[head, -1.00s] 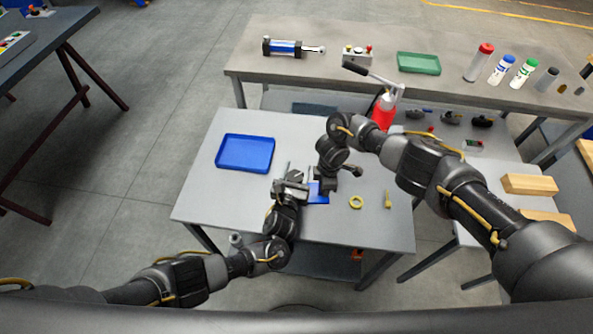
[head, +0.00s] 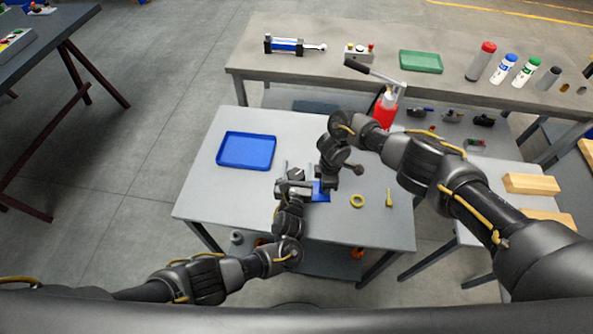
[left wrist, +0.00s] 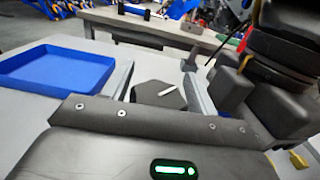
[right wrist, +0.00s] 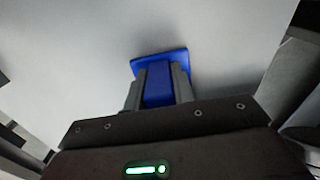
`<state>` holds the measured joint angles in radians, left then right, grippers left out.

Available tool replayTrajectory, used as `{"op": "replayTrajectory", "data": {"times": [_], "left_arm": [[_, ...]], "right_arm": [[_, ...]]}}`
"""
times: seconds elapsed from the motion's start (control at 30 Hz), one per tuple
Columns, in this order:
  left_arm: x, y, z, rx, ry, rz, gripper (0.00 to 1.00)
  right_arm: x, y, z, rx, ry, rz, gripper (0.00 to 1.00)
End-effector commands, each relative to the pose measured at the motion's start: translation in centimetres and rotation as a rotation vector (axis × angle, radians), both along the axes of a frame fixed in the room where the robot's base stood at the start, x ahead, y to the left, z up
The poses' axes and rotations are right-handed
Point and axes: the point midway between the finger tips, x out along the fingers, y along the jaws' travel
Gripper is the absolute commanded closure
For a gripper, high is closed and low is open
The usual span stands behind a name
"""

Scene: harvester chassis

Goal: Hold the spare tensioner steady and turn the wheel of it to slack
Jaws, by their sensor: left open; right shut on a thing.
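The spare tensioner's blue base (head: 321,194) sits on the grey table. It shows in the right wrist view as a blue plate (right wrist: 160,55) with an upright blue block (right wrist: 158,85). My right gripper (right wrist: 158,80) is shut on that block, one finger on each side. In the left wrist view a dark, many-sided wheel (left wrist: 152,96) with a white pointer mark (left wrist: 168,89) lies between the fingers of my left gripper (left wrist: 158,80). The left gripper (head: 298,168) is open around the wheel; whether a finger touches it I cannot tell. My grippers hide most of the tensioner in the head view.
A blue tray (head: 246,151) is at the table's back left. A yellow ring (head: 357,201) and a small yellow tool (head: 389,199) lie to the right. A red bottle jack (head: 386,112) stands behind my right arm. The table's left front is clear.

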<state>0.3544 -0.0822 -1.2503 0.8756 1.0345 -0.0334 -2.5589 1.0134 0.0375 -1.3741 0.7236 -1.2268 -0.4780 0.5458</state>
Motion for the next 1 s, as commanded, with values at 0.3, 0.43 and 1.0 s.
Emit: {"op": "replayTrajectory", "data": {"times": [0.3,0.43,1.0], "left_arm": [[-4.3,0.5,-0.2,-0.002,0.002,-0.001,0.42],[-7.1,0.8,-0.2,-0.002,0.004,-0.002,0.42],[-11.9,1.3,0.0,0.0,0.0,0.0,0.42]], "right_arm": [[0.0,0.0,0.0,0.001,-0.001,0.0,1.0],[0.0,0.0,0.0,0.001,-0.001,0.0,1.0],[0.0,0.0,0.1,0.001,-0.001,0.001,1.0]]}}
